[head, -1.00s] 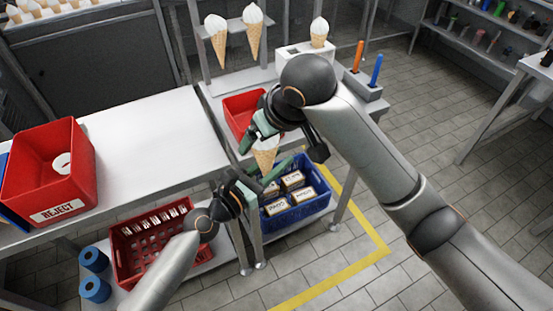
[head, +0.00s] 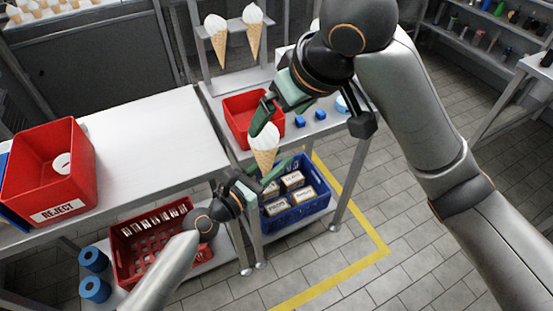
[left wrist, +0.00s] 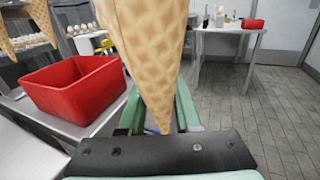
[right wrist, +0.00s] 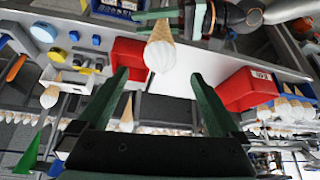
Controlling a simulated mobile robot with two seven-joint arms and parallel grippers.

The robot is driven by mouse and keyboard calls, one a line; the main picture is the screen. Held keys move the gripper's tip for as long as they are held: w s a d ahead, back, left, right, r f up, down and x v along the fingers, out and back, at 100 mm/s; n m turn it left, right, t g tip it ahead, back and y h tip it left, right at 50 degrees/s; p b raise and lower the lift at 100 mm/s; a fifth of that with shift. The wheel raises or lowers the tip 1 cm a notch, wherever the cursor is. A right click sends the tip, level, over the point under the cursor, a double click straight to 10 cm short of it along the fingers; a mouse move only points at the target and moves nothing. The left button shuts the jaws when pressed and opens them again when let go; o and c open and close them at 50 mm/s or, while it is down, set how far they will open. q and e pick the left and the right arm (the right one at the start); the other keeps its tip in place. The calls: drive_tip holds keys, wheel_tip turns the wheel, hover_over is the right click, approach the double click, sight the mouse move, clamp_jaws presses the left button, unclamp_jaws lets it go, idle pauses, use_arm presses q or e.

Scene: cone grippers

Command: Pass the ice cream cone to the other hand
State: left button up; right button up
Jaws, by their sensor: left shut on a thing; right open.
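The ice cream cone (head: 266,154) is a tan waffle cone with a white top, held upright with its point down. My left gripper (head: 264,180) is shut on its lower part. In the left wrist view the waffle cone (left wrist: 152,50) fills the middle, between the green fingers; its white top is out of frame. My right gripper (head: 268,110) is open and empty, above the cone's white top. In the right wrist view the cone (right wrist: 160,52) shows beyond and between the open fingers, with its white top toward them and a visible space between.
Two other cones (head: 216,38) hang in a rack behind. A red bin (head: 236,106) and small blue pieces (head: 299,121) are on the back table. A blue crate (head: 317,203) of boxes sits below the cone. A red reject bin (head: 82,170) stands on the left table.

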drive_tip(key=w+d+f+m+t+y, duration=0.25)
drive_tip(key=w+f+m, duration=0.25)
drive_tip(key=w+f, duration=0.25)
drive_tip(key=w+d+f+m+t+h, duration=0.1)
drive_tip(key=w+d+f+m+t, duration=0.15)
drive_tip(key=d+f, duration=0.85)
drive_tip(key=s+d+f+h, duration=0.1)
drive_tip(key=s+d+f, duration=0.1)
drive_tip(key=s+f, duration=0.9)
drive_tip(key=s+d+f+n+h, duration=0.1)
drive_tip(key=s+d+f+h, duration=0.1)
drive_tip(key=s+f, duration=0.9)
drive_tip(key=s+d, duration=0.1)
drive_tip(key=s, duration=0.2)
drive_tip(key=shift+s+f, duration=0.15)
drive_tip(key=shift+f, duration=0.15)
drive_tip(key=shift+n, duration=0.25)
